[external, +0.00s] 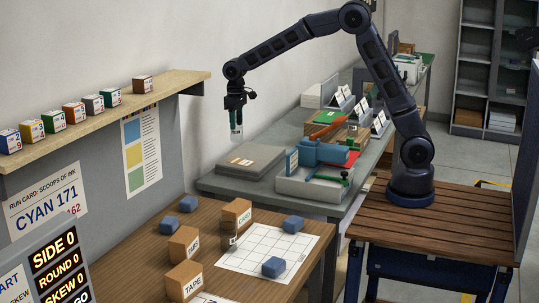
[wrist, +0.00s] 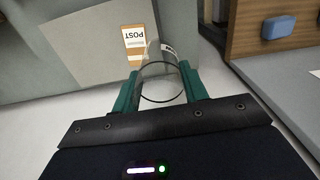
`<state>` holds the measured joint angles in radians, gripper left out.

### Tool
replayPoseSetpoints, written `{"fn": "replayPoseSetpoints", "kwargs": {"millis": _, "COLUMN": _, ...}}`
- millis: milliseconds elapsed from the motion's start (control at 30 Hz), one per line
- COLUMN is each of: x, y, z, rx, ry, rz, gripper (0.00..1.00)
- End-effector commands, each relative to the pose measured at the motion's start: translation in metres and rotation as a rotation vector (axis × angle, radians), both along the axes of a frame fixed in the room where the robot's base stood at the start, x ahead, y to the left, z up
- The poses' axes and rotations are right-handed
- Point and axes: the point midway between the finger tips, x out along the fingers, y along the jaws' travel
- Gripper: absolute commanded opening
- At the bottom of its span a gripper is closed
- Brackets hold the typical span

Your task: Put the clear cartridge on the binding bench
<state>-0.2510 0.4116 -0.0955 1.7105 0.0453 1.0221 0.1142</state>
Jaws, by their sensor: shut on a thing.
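My gripper (external: 236,118) is shut on a clear cartridge (external: 237,130), a see-through cylinder held high above the near-left end of the grey bench. In the wrist view the clear cartridge (wrist: 161,84) sits between the two green fingers of my gripper (wrist: 160,75). I take the grey bench (external: 225,187) with books and tools to be the binding bench. A flat grey slab (external: 265,160) with a small label lies on it below the gripper. The label reads POST in the wrist view (wrist: 135,45).
A wooden table (external: 150,235) in front holds tan boxes (external: 185,243), blue blocks (external: 293,223), a gridded sheet (external: 250,258) and a transparent upright object (external: 229,238). A clamp, tray (external: 310,187) and books crowd the grey bench's middle. A shelf (external: 110,109) bears several small boxes.

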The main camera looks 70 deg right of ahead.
Motion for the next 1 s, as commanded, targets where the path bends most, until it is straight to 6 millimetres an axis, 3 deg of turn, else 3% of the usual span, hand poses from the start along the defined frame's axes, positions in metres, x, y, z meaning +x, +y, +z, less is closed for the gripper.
{"fn": "replayPoseSetpoints", "kwargs": {"millis": 33, "x": 0.005, "y": -0.019, "z": 0.003, "rx": 0.0, "ry": -0.002, "rz": -0.029, "gripper": 0.05}}
{"fn": "replayPoseSetpoints", "kwargs": {"millis": 600, "x": 0.022, "y": -0.2, "z": 0.029, "rx": 0.0, "ry": -0.001, "rz": -0.312, "gripper": 0.05}}
{"fn": "replayPoseSetpoints", "kwargs": {"millis": 800, "x": 0.019, "y": -0.247, "z": 0.036, "rx": 0.0, "ry": -0.001, "rz": -0.386, "gripper": 0.05}}
{"fn": "replayPoseSetpoints", "kwargs": {"millis": 1000, "x": 0.017, "y": -0.266, "z": 0.039, "rx": 0.0, "ry": -0.001, "rz": -0.416, "gripper": 0.05}}
